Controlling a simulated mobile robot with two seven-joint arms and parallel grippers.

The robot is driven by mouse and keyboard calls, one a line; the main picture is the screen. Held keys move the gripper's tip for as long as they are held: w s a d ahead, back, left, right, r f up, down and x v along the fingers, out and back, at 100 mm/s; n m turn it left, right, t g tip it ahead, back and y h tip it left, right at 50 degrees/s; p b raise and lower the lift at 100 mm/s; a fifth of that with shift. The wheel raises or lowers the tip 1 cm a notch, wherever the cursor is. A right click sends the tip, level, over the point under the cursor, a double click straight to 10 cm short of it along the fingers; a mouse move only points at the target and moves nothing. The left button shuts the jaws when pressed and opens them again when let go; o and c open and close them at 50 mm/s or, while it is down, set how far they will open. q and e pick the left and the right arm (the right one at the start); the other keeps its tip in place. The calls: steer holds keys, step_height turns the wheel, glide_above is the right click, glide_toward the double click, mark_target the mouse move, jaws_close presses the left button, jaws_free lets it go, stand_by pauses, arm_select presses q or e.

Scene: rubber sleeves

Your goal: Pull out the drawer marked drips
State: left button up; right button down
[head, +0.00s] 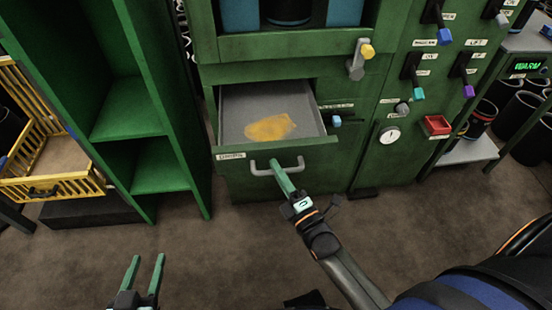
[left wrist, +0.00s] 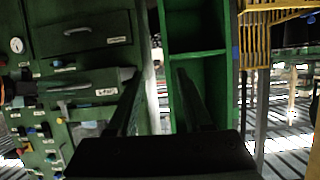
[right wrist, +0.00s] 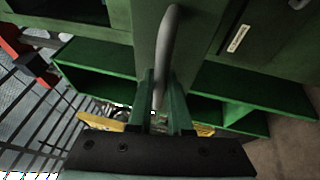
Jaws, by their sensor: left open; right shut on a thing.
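The drawer (head: 230,110) stands pulled out of the green cabinet, low in the middle of the head view. Its grey inside holds a flat yellow-orange patch (head: 270,127). A small white label (head: 231,156) is on its front at the left; I cannot read it surely. My right gripper (head: 281,172) is shut on the drawer's grey handle (head: 260,171). In the right wrist view the handle bar (right wrist: 168,45) runs between the fingers. My left gripper (head: 147,260) is open and empty, low over the floor at the left, apart from the drawer.
A green shelf unit (head: 128,120) stands left of the cabinet. A yellow crate (head: 55,185) is further left. Levers, a gauge (head: 389,136) and a red tray (head: 436,125) are on the cabinet at the right. The brown floor (head: 225,240) before the drawer is clear.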

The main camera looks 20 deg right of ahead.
arm_select(q)
steer(key=s+f+g+p, duration=0.1)
steer(key=s+f+g, duration=0.2)
steer(key=s+f, duration=0.2)
step_height(320, 180, down, 2)
steer(key=shift+s+f+n+g+y, duration=0.2)
steer(key=shift+s+n+g+y, duration=0.1)
steer(key=shift+s+n+g, duration=0.1)
arm_select(e)
steer(key=s, duration=0.2)
steer(key=s+a, duration=0.1)
steer(key=s, duration=0.1)
steer(key=shift+a, duration=0.15)
steer(key=c, duration=0.8)
jaws_free()
steer(key=shift+c, duration=0.2)
steer(key=shift+s, duration=0.1)
